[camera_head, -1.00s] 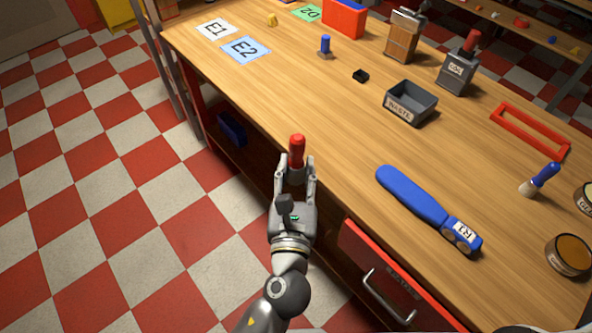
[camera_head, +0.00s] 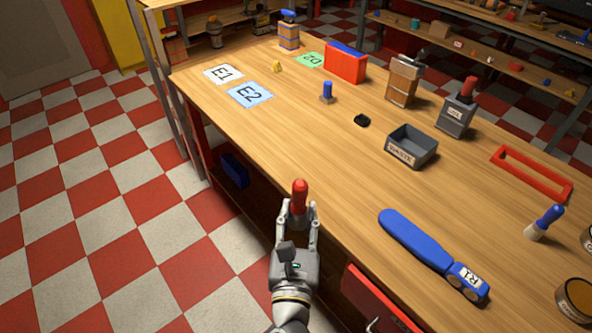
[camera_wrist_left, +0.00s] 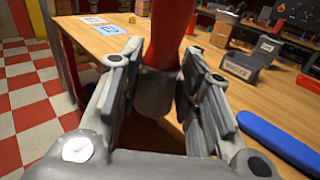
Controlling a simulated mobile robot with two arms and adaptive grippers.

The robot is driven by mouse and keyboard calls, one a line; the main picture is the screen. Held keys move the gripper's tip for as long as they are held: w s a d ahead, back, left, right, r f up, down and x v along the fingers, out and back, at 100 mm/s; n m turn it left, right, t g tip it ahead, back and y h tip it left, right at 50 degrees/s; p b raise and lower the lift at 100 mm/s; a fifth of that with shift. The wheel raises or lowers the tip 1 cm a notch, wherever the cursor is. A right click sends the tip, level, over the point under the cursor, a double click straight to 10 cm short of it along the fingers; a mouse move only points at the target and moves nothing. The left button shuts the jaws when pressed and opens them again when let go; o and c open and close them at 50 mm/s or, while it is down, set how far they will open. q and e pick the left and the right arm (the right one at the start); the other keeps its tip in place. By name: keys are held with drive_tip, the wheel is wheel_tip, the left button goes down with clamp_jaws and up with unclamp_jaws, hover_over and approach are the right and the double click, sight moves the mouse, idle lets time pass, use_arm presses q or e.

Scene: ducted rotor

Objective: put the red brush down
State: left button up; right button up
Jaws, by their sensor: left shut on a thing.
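My left gripper (camera_head: 298,213) is shut on the red brush (camera_head: 300,192) and holds it at the table's near left edge. The brush's red handle points up. In the left wrist view the red handle (camera_wrist_left: 167,35) and a grey collar below it sit between the fingers (camera_wrist_left: 158,95); the brush's lower end is hidden. I cannot tell exactly how high it is above the table top (camera_head: 350,180). My right gripper is not in view.
A blue paddle-shaped tool marked R1 (camera_head: 420,240) lies right of my gripper. A grey open bin (camera_head: 426,160), a red frame (camera_head: 530,158) and a blue-handled brush (camera_head: 548,218) stand farther right. Cards E1 (camera_head: 223,75) and E2 (camera_head: 250,95) lie at the far left.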

use_arm(q)
drive_tip(key=s+a+y, duration=0.1)
drive_tip(key=s+a, duration=0.2)
drive_tip(key=a, duration=0.7)
drive_tip(key=s+a+r+n, duration=0.1)
drive_tip(key=s+a, duration=0.2)
drive_tip(key=a, duration=0.7)
drive_tip(key=shift+s+a+y, duration=0.2)
drive_tip(key=shift+a+y, duration=0.2)
drive_tip(key=shift+d+r, duration=0.1)
drive_tip(key=w+d+r+m+g+h, duration=0.2)
drive_tip(key=w+d+m+g+h, duration=0.2)
drive_tip(key=d+m+h, duration=0.2)
drive_tip(key=w+d+r+m+g+h, duration=0.3)
drive_tip(key=w+d+m+g+h, duration=0.1)
drive_tip(key=d+h, duration=0.5)
drive_tip(key=shift+d+m+g+h, duration=0.4)
drive_tip(key=shift+d+m+g, duration=0.4)
drive_tip(key=shift+d+m, duration=0.25)
